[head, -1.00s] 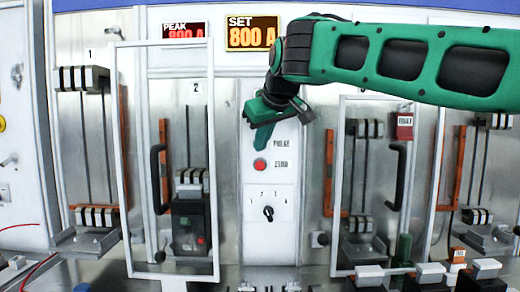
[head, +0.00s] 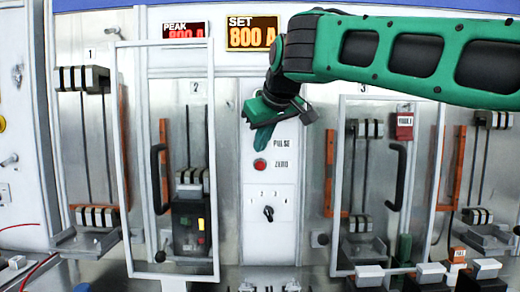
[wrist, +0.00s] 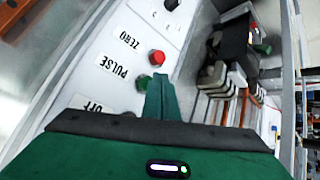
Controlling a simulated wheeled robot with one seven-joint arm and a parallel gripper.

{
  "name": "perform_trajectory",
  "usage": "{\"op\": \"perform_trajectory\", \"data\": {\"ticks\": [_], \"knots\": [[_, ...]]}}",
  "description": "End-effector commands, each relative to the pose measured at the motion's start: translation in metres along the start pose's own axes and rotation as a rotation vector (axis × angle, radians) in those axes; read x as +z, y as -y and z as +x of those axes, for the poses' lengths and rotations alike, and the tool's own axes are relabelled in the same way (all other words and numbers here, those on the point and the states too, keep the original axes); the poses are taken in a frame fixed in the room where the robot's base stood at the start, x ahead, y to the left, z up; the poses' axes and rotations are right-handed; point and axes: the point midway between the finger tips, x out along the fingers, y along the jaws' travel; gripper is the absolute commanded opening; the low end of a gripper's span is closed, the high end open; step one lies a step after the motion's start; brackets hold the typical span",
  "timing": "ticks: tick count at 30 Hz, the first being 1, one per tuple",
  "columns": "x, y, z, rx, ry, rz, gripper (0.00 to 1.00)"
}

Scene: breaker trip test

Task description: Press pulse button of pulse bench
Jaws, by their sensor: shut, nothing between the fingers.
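The pulse bench's white control strip (head: 285,190) stands in the middle of the head view. My gripper (head: 262,146) is shut and empty, fingers pointing down in front of the strip beside the PULSE label (head: 286,143). In the wrist view its fingers (wrist: 161,80) lie over part of a green button (wrist: 144,82) next to the PULSE label. I cannot tell whether they touch it. In the head view the fingers hide this button. The red ZERO button (head: 260,164) sits just below the fingertips; it also shows in the wrist view (wrist: 157,58).
The SET display (head: 252,34) and the PEAK display (head: 185,31) read 800 A. A rotary selector (head: 268,212) is below. White-framed doors (head: 125,150) stand out on both sides. A black breaker (head: 188,230) with yellow and red patches sits in bay 2.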

Motion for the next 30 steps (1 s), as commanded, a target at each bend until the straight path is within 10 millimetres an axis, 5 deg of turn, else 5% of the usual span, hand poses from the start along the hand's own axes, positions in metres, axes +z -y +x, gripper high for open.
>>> {"op": "perform_trajectory", "data": {"ticks": [11,30], "knots": [[0.002,0.002,-0.003,-0.001,0.0,0.0,0.0],[0.025,0.026,-0.035,-0.001,0.0,-0.001,0.0]]}}
